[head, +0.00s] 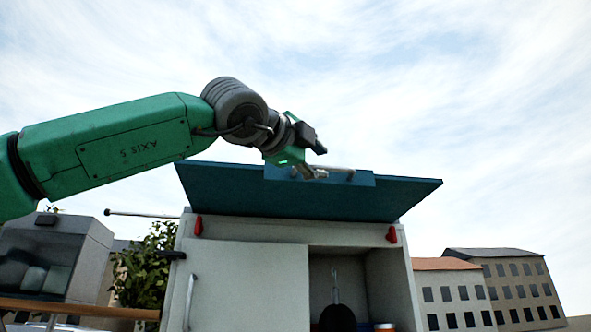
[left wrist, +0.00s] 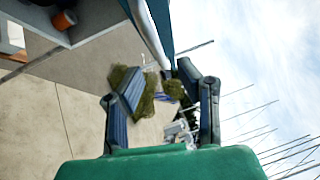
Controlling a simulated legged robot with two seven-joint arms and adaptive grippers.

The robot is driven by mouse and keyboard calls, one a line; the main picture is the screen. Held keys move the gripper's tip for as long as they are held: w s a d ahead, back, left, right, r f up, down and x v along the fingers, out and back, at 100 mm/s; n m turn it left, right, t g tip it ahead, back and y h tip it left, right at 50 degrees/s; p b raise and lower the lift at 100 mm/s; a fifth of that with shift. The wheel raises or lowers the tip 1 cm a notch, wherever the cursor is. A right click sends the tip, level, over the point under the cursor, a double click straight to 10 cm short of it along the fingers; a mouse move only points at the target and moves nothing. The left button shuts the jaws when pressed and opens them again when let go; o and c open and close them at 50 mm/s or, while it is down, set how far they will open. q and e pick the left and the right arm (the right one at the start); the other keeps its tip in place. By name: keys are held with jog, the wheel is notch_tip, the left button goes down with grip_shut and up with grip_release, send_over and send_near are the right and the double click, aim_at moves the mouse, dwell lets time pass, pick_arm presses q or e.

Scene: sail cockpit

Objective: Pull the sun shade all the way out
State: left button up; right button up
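The sun shade (head: 310,196) is a flat blue panel above the white cabinet, tilted and reaching past both its sides. A pale bar handle (head: 343,170) sits on the raised middle part of its edge. My left gripper (head: 314,156) is at the left end of this handle, its fingers apart. In the left wrist view, my left gripper (left wrist: 156,76) has its fingers spread. The pale handle (left wrist: 148,32) and blue shade edge (left wrist: 163,22) come in from the top towards the gap. Whether a finger touches the handle is unclear. My right gripper is out of view.
The white cabinet (head: 250,280) has red clips (head: 198,226) under the shade and an open compartment at right. A thin rod (head: 145,214) sticks out at left, near a green plant (head: 145,272). Open sky surrounds the shade above.

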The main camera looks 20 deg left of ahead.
pick_arm(q)
jog(key=r+v, duration=0.1)
jog(key=v, duration=0.6)
jog(key=shift+s+a+f, duration=0.15)
jog(key=shift+a+f, duration=0.3)
jog(key=shift+f, duration=0.1)
